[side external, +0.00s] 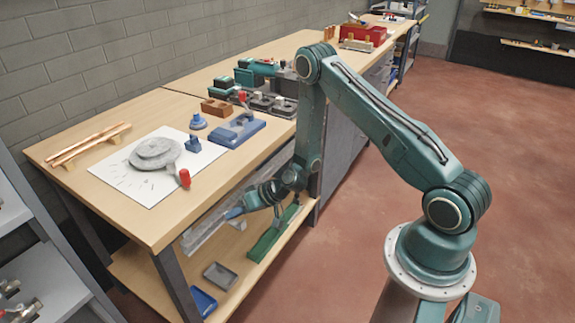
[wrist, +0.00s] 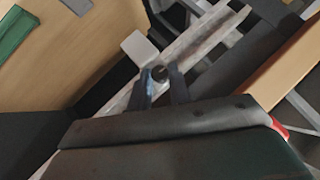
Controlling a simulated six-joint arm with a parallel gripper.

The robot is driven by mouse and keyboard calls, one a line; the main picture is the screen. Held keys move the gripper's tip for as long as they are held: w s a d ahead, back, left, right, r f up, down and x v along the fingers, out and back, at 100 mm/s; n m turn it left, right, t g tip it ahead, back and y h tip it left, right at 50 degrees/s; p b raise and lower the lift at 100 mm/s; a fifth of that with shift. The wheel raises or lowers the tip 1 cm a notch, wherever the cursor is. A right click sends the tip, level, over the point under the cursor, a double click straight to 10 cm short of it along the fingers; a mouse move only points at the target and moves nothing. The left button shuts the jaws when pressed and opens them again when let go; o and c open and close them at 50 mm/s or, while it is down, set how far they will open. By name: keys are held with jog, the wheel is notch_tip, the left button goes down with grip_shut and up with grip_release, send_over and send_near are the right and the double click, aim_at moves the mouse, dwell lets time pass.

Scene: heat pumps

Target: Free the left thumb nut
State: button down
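My gripper (side external: 237,213) is low beside the front edge of the workbench, at the long pale grey bar under the bench top. In the wrist view its two fingers (wrist: 162,80) stand apart, with a dark round knob (wrist: 160,73) between their tips. The knob looks like a thumb nut, but I cannot tell whether it is the left one. I cannot tell whether the fingers touch it. The pale bar (wrist: 205,45) runs diagonally behind the fingers, with a small pale plate (wrist: 139,47) beside the knob. A second thumb nut is not clear in either view.
The workbench (side external: 90,185) holds a white sheet with a grey round part, blue fixtures and copper pipes (side external: 90,144). On the lower shelf are a green tray (side external: 268,240), a grey tray (side external: 220,276) and a blue tray (side external: 203,302). The red floor on the right is clear.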

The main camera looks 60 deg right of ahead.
jog(key=shift+w+r, duration=0.25)
jog(key=shift+w, duration=0.05)
jog(key=shift+n+h, duration=0.3)
jog(key=shift+h, duration=0.2)
jog(key=shift+a+h, duration=0.15)
jog(key=shift+h, duration=0.15)
jog(key=shift+a+n+h, duration=0.15)
jog(key=shift+n+h, duration=0.85)
jog(key=shift+h, duration=0.7)
jog(key=shift+a+n+h, duration=0.25)
jog(key=shift+n+h, duration=0.2)
jog(key=shift+h, duration=0.35)
jog(key=shift+a+n+h, duration=0.25)
jog(key=shift+n+h, duration=0.2)
jog(key=shift+h, duration=0.85)
jog(key=shift+n+h, duration=0.4)
jog(key=shift+n, duration=0.1)
jog(key=shift+a+f, duration=0.1)
